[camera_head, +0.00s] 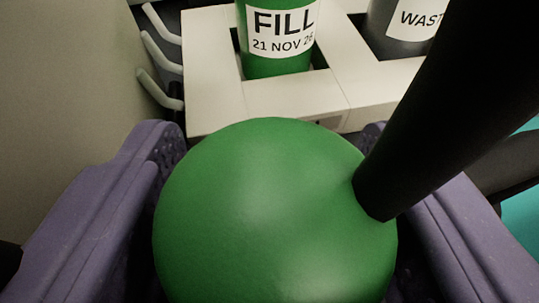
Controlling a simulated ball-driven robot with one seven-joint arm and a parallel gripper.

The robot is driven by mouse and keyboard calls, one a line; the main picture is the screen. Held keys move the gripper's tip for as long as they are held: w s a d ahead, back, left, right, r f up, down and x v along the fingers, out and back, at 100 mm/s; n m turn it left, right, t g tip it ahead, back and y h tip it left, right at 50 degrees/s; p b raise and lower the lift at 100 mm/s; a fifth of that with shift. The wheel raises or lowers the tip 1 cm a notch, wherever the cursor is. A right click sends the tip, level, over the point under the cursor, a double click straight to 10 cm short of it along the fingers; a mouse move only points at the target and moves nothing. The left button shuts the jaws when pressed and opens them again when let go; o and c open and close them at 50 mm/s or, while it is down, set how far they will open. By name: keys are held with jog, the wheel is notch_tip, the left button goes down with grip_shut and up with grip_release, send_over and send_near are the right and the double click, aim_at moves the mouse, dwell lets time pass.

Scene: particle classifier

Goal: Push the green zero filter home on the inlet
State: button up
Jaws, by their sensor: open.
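A large green rounded body, which looks like the green zero filter (262,215), fills the lower middle of the view. A thick black tube (440,110) comes down from the upper right and meets or overlaps the filter's right side. My gripper (268,140) is open, with one purple finger to the left of the filter and the other to its right, partly behind the tube. I cannot tell whether either finger touches the filter. The inlet is not clearly seen, and the filter's underside is hidden.
A pale rack (215,70) stands beyond the filter. It holds a green bottle labelled FILL (272,68) and a grey bottle (392,40) with a partly hidden WAST label. Several pale hooks (160,52) stick out at its left. A plain wall is at far left.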

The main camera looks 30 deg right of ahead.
jog(key=shift+w+d+f, duration=0.2)
jog(key=shift+w+d, duration=0.15)
jog(key=shift+w, duration=0.15)
jog(key=c, duration=0.8)
jog(key=shift+o, duration=0.2)
